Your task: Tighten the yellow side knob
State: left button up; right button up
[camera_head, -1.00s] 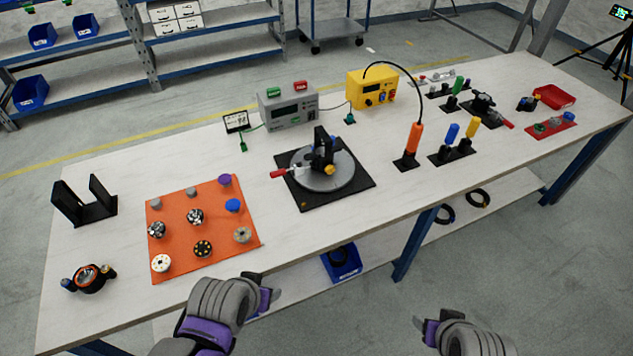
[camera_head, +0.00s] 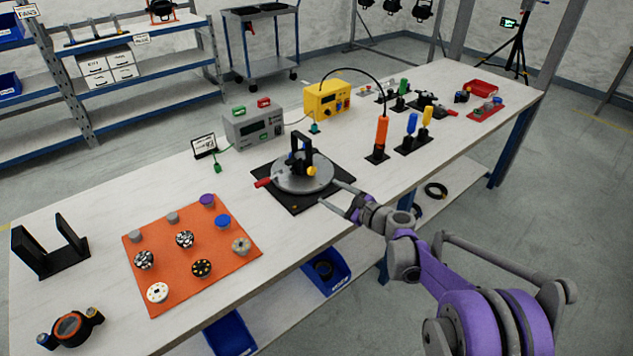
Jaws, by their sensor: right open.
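The yellow side knob (camera_head: 312,170) sits on the right side of a black upright clamp (camera_head: 301,152) on a round grey turntable (camera_head: 290,186). The turntable rests on a black square base (camera_head: 272,197) on the bench. A red handle (camera_head: 262,183) sticks out at the turntable's left. My right gripper (camera_head: 334,196) is open and empty at the right front corner of the black base. Its fingers point left towards the turntable, apart from the yellow knob. My left gripper is not in view.
An orange mat (camera_head: 140,277) with several small round parts lies at left. A grey power box (camera_head: 253,127) and a yellow box (camera_head: 327,101) stand behind the turntable. An orange-handled tool (camera_head: 381,134) stands to the right. Bare bench top lies between the mat and the base.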

aim_at(313, 172)
jog(key=w+f+m, duration=0.1)
jog(key=w+d+f+m+t, duration=0.1)
jog(key=w, duration=0.1)
jog(key=w+d+f+m+t+b, duration=0.1)
jog(key=f+m, duration=0.1)
jog(key=shift+w+d, duration=0.15)
jog(key=shift+w, duration=0.2)
jog(key=shift+w+f+m, duration=0.1)
jog(key=shift+w+m, duration=0.15)
jog(key=shift+m, duration=0.05)
jog(key=x, duration=1)
jog(key=shift+w+a, duration=0.2)
grip_shut()
